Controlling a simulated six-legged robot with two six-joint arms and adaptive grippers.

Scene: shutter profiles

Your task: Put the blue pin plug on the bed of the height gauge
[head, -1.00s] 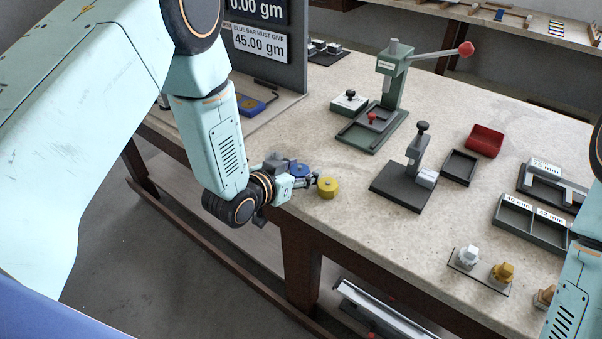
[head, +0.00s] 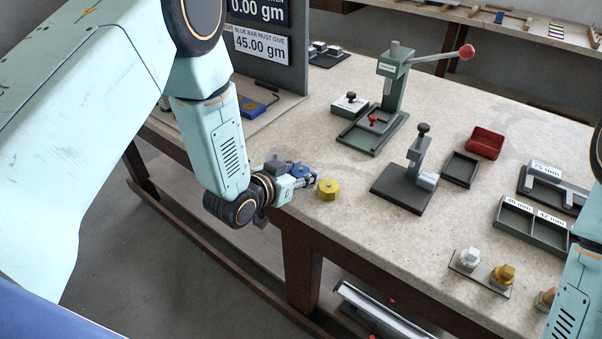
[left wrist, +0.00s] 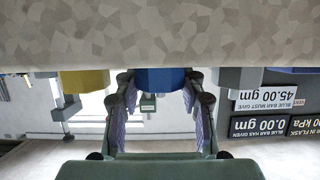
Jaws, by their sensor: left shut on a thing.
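The blue pin plug (head: 299,171) stands near the table's front edge, partly hidden by my left gripper. My left gripper (head: 308,180) is low at the table and shut on it. In the left wrist view, which is upside down, the blue plug (left wrist: 162,79) sits between the two fingers, against the table surface. The height gauge appears to be the dark stand with a black knob; its flat bed (head: 391,187) lies to the right of the gripper, with a light block at its right side. My right gripper is out of view.
A yellow plug (head: 328,189) stands close right of the gripper, and a grey plug (head: 277,161) close left. The green lever press (head: 391,95) is behind. A black tray (head: 461,169) and red bin (head: 485,142) lie right of the gauge. The table in front of the gauge is clear.

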